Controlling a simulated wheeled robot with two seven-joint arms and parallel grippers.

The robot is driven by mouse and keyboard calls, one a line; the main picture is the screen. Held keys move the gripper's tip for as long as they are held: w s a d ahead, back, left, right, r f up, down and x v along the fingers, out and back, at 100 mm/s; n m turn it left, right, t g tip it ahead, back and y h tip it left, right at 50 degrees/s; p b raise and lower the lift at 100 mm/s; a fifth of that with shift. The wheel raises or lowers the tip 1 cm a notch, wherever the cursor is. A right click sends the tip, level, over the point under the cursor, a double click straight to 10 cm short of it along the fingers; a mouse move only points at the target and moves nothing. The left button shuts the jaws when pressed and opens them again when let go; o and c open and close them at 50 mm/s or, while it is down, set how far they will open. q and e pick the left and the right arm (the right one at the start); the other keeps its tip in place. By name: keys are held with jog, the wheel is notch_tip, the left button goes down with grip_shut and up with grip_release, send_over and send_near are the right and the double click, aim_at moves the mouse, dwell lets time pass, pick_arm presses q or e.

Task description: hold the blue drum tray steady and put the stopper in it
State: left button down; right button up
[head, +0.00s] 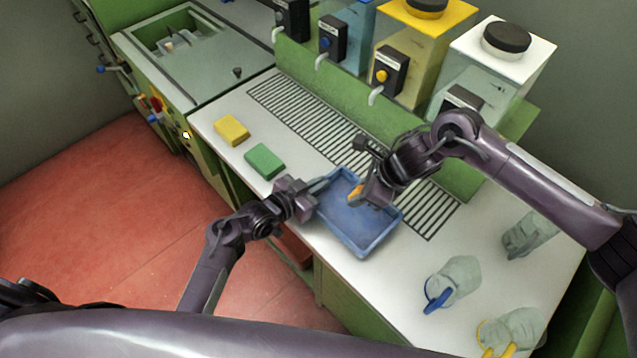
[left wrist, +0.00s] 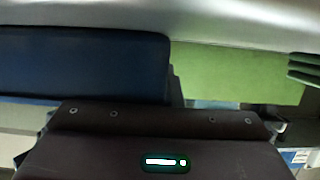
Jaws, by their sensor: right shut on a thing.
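The blue tray (head: 360,243) lies on the white counter near its front edge. My left gripper (head: 320,186) is at the tray's left rim; I cannot see whether its fingers are closed on the rim. A dark blue wall of the tray also shows in the left wrist view (left wrist: 85,65), and the fingertips are hidden there. My right gripper (head: 361,198) is over the tray's inside, shut on an orange-tan stopper (head: 355,193). The stopper is partly hidden by the gripper, and I cannot tell whether it touches the tray floor.
A green sponge (head: 265,161) and a yellow sponge (head: 231,130) lie left of the tray. A slotted drain grille (head: 300,115) runs behind it, below several dispensers with taps. A sink (head: 180,45) is at the far left.

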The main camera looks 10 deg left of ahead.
jog(key=shift+f, duration=2.6)
jog(key=o, duration=1)
jog(key=w+v, duration=0.1)
jog(key=v, duration=1.1)
jog(key=shift+s, duration=0.45)
jog(key=shift+r, duration=0.1)
pick_arm(q)
jog(key=c, duration=1.5)
grip_release()
jog(key=shift+c, duration=0.2)
